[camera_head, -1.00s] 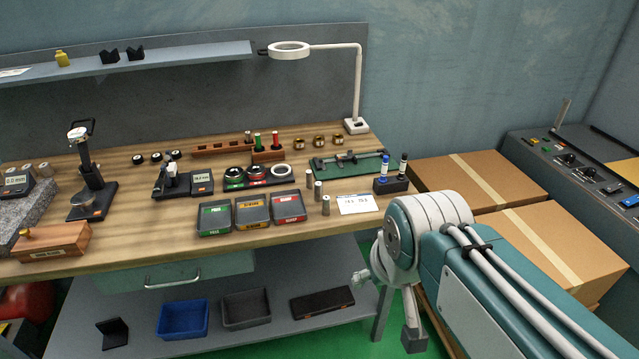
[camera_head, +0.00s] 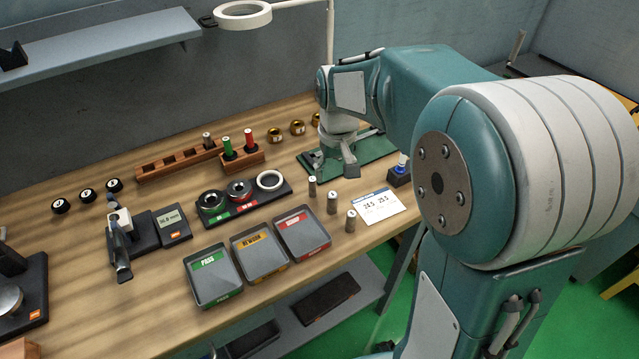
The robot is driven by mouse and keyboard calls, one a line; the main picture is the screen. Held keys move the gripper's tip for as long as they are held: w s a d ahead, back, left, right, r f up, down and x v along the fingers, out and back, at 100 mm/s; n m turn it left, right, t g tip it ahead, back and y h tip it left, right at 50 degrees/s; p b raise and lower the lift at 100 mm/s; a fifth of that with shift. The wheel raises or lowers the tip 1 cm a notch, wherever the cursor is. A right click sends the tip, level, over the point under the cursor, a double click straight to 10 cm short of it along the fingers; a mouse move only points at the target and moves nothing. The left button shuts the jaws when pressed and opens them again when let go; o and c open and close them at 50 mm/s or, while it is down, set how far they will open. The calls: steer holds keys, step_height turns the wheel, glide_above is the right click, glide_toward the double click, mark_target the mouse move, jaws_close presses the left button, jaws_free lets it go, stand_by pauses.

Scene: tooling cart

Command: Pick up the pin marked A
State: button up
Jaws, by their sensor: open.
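Three small grey metal pins stand upright in a slanting row on the wooden bench: a back pin (camera_head: 312,186), a middle pin (camera_head: 332,203) and a front pin (camera_head: 351,220). No letter is readable on any of them, so I cannot tell which is marked A. My gripper (camera_head: 333,165) is open and points down over the green plate, just behind and above the row of pins. It appears empty and apart from them. My arm hides part of the green plate (camera_head: 376,150).
A white printed card (camera_head: 378,206) lies right of the pins. Three labelled trays (camera_head: 212,276) stand left of them. A gauge ring holder (camera_head: 242,200), a wooden block with red and green handled tools (camera_head: 243,160) and a blue-capped bottle holder (camera_head: 399,176) are nearby. A lamp (camera_head: 243,14) hangs behind.

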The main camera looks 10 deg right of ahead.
mark_target(332, 194)
steer(key=shift+w+a+f, duration=0.1)
steer(key=shift+w+f, duration=0.1)
steer(key=shift+w, duration=0.25)
steer(key=shift+w+a+f, duration=0.1)
steer(key=shift+f, duration=0.15)
step_height(332, 194, down, 5)
steer(key=shift+r, duration=0.1)
steer(key=f, duration=0.5)
steer(key=shift+w+d+f, duration=0.3)
jaws_close()
